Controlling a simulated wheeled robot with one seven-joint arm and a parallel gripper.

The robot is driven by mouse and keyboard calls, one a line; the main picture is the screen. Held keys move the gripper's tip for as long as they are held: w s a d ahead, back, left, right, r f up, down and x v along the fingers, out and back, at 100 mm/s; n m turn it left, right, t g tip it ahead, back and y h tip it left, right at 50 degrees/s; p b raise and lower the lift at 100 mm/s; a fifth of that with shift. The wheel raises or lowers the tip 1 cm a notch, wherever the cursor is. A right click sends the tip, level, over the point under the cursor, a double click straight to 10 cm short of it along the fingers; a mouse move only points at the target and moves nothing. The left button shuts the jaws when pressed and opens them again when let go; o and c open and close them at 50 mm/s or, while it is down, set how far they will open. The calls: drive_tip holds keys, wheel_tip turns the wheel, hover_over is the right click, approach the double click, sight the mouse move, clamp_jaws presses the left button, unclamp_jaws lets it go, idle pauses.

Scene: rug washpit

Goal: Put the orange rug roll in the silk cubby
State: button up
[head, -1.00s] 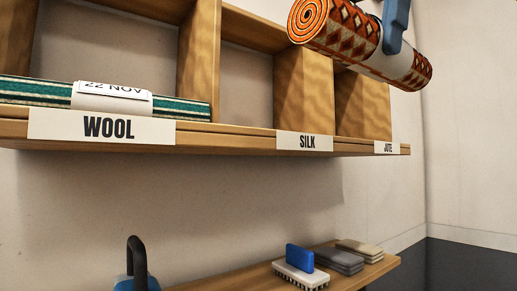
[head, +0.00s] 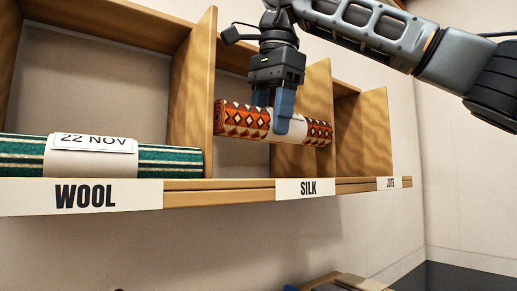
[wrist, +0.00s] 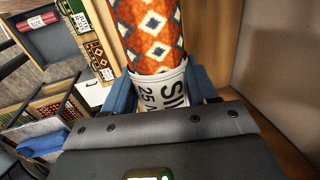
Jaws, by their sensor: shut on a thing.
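The orange rug roll (head: 243,121) has a diamond pattern and a white paper band. My gripper (head: 283,128) is shut on it at the band, from above. The roll lies nearly level, above the shelf board, in front of the opening marked SILK. Its right end overlaps the divider towards JUTE in the picture; how deep it sits is unclear. In the wrist view the roll (wrist: 149,35) is between the fingers, and its band (wrist: 163,92) shows partly cut-off lettering. The silk cubby's label (head: 308,188) is on the shelf's front edge.
A green striped roll (head: 170,160) tagged 22 NOV lies in the WOOL cubby on the left. Wooden dividers (head: 192,90) flank the silk opening. The jute cubby (head: 362,135) looks empty. In the wrist view a wooden panel (wrist: 210,40) stands close right of the roll.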

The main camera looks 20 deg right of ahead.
drive_tip(key=shift+w+a+r+p, duration=0.1)
drive_tip(key=shift+w+a+p, duration=0.1)
drive_tip(key=shift+w, duration=0.45)
drive_tip(key=shift+w+a+r+p, duration=0.1)
drive_tip(key=shift+w+p, duration=0.1)
drive_tip(key=shift+w, duration=0.4)
drive_tip(key=shift+x, duration=1.1)
wheel_tip(320, 180, down, 4)
drive_tip(key=shift+s+d+f+p, duration=0.1)
drive_tip(key=shift+s+p, duration=0.05)
drive_tip(key=shift+p, duration=0.25)
drive_tip(key=shift+w+f, duration=0.2)
drive_tip(key=shift+f, duration=0.35)
drive_tip(key=shift+f, duration=0.15)
drive_tip(key=o, duration=1.3)
drive_tip(key=b+v, duration=0.1)
drive_tip(key=v, duration=1.1)
